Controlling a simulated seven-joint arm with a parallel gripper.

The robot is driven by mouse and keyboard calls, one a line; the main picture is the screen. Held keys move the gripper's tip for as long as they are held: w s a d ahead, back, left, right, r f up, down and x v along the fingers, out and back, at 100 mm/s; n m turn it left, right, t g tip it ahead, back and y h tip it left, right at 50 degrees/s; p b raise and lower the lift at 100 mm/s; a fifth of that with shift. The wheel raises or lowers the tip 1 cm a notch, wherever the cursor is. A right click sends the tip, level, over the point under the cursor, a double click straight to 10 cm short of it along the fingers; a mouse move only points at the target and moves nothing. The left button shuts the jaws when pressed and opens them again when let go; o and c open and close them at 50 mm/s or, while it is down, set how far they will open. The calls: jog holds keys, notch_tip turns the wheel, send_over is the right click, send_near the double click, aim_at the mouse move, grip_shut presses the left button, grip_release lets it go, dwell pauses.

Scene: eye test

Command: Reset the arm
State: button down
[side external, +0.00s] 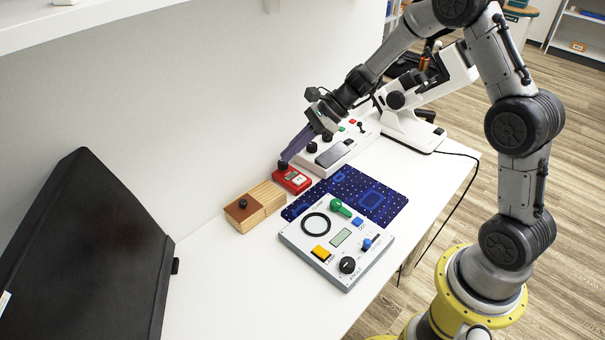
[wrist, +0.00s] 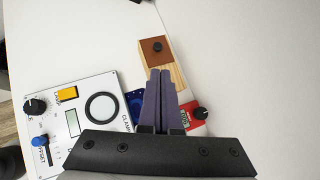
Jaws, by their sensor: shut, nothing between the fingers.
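My gripper (side external: 286,158) is shut and empty, with long purple fingers pointing down to the left. Its fingertips look close to the red device (side external: 292,179), which has a black knob and a small display; I cannot tell if they touch. In the wrist view, the gripper (wrist: 160,72) shows with both fingers side by side. They cover part of the red device (wrist: 193,112) and the near part of the wooden box (wrist: 155,52). My arm reaches over the table from the right.
The wooden box (side external: 262,202) has a brown top with a black knob. A white control panel (side external: 312,256) lies in front of a blue patterned mat (side external: 393,207). A white device (side external: 352,152) and a white microscope (side external: 408,130) stand behind. A black case (side external: 90,250) stands left. The front-left table (side external: 230,290) is clear.

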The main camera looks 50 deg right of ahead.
jog(key=s+a+r+n+h, duration=0.1)
jog(key=s+a+r+n, duration=0.3)
jog(key=s+r, duration=0.45)
jog(key=s+a+r+n+h, duration=0.1)
jog(key=s+a+r+n, duration=0.1)
jog(key=s+r+n, duration=0.6)
jog(key=s+d+f+n+h, duration=0.1)
jog(key=s+d+n+h, duration=0.2)
jog(key=s, duration=0.4)
jog(key=s+d+f+n+t+h, duration=0.1)
jog(key=s+d+n+h, duration=0.2)
jog(key=s+d+n, duration=0.2)
jog(key=shift+s+d+n, duration=0.25)
jog(key=shift+s+n, duration=0.95)
